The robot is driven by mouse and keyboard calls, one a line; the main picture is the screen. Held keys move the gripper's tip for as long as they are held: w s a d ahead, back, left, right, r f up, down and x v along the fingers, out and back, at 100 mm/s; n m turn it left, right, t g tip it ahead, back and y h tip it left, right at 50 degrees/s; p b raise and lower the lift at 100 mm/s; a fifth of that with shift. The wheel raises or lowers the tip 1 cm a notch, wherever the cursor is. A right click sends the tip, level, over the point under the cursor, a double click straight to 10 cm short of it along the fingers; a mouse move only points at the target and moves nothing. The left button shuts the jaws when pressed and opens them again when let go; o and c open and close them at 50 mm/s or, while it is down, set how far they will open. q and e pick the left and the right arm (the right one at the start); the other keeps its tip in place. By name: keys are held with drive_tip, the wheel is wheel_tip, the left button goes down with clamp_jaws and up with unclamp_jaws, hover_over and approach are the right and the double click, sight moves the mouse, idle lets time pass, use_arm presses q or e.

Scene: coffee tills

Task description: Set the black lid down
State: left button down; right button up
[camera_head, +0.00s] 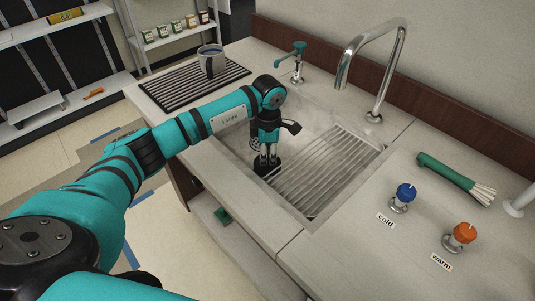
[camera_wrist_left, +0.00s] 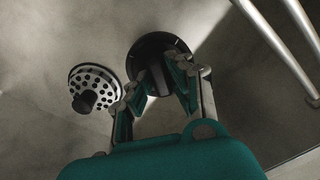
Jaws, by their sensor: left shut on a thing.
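The black lid (camera_head: 262,171) is a round dark disc low in the left part of the metal sink. In the left wrist view the lid (camera_wrist_left: 145,44) shows with a raised grip in its middle. My left gripper (camera_head: 267,158) points down over it. In the left wrist view my left gripper (camera_wrist_left: 160,88) has its two fingers shut on that raised grip. I cannot tell whether the lid touches the sink floor. My right gripper is not in view.
A drain strainer (camera_wrist_left: 94,84) with dark holes lies beside the lid. A slatted metal rack (camera_head: 325,172) covers the sink's right part. A tall tap (camera_head: 376,65) stands behind. A mug (camera_head: 211,64) stands on a ribbed black mat (camera_head: 165,94) at left.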

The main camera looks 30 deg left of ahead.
use_arm(q)
drive_tip(key=shift+f, duration=0.45)
drive_tip(key=c, duration=0.8)
unclamp_jaws()
drive_tip(key=shift+c, duration=0.2)
drive_tip(key=shift+r, duration=0.15)
wheel_tip(320, 180, up, 6)
drive_tip(key=p, duration=0.3)
drive_tip(key=shift+f, duration=0.25)
drive_tip(key=shift+r+p, duration=0.9)
drive_tip(key=shift+r, duration=0.3)
